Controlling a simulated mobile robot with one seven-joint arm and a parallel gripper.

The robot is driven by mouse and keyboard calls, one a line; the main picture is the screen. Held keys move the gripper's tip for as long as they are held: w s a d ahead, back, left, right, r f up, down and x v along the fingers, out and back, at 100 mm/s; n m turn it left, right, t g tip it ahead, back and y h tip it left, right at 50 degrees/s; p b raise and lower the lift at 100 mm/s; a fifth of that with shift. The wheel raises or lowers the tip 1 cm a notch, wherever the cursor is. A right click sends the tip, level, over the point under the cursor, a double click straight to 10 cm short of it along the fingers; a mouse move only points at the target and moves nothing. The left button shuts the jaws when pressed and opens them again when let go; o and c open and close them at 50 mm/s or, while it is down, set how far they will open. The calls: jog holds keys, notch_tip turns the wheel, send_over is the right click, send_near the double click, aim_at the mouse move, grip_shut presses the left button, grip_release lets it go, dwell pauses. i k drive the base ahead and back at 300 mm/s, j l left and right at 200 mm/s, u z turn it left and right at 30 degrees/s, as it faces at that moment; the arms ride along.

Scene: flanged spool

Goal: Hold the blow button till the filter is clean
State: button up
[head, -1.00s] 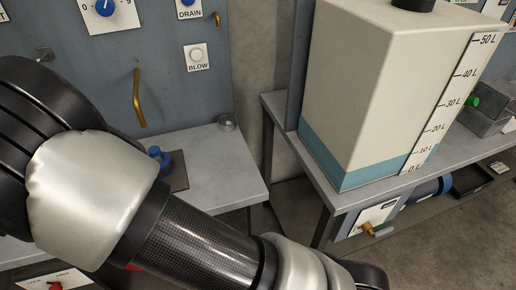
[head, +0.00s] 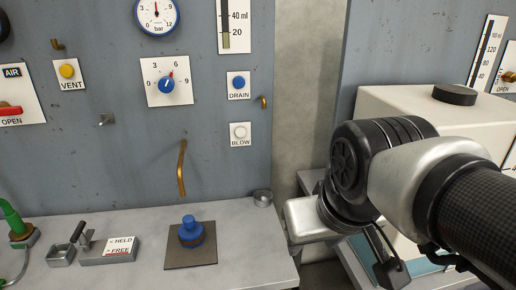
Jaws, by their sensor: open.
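The BLOW button (head: 240,132) is a round white button on a white plate, low on the right side of the grey-blue panel. It is uncovered, and nothing touches it. I cannot tell which part is the filter or how clean it is. A sight gauge marked in ml (head: 234,27) at the top of the panel shows a dark olive fill in its lower part. My gripper (head: 390,262) shows only partly, as dark parts below my wrist at the right. It is open, right of the panel and well apart from the BLOW button.
The blue DRAIN button (head: 238,82) is just above BLOW. A brass pipe (head: 182,168) hangs left of it. A blue-topped fitting (head: 191,231) stands on a dark plate on the bench (head: 135,215). A large pale tank (head: 400,101) stands at the right behind my arm.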

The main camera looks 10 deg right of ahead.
aim_at(240, 131)
jog(key=k, duration=0.2)
jog(key=k+u, duration=0.25)
jog(key=u, duration=0.15)
jog(key=k+j+u, duration=0.1)
jog(key=u, duration=0.25)
jog(key=i+j+u, duration=0.1)
jog(key=i+u, duration=0.15)
jog(key=u, duration=0.2)
jog(key=i+u, duration=0.25)
jog(key=u, duration=0.15)
jog(key=z, duration=1.65)
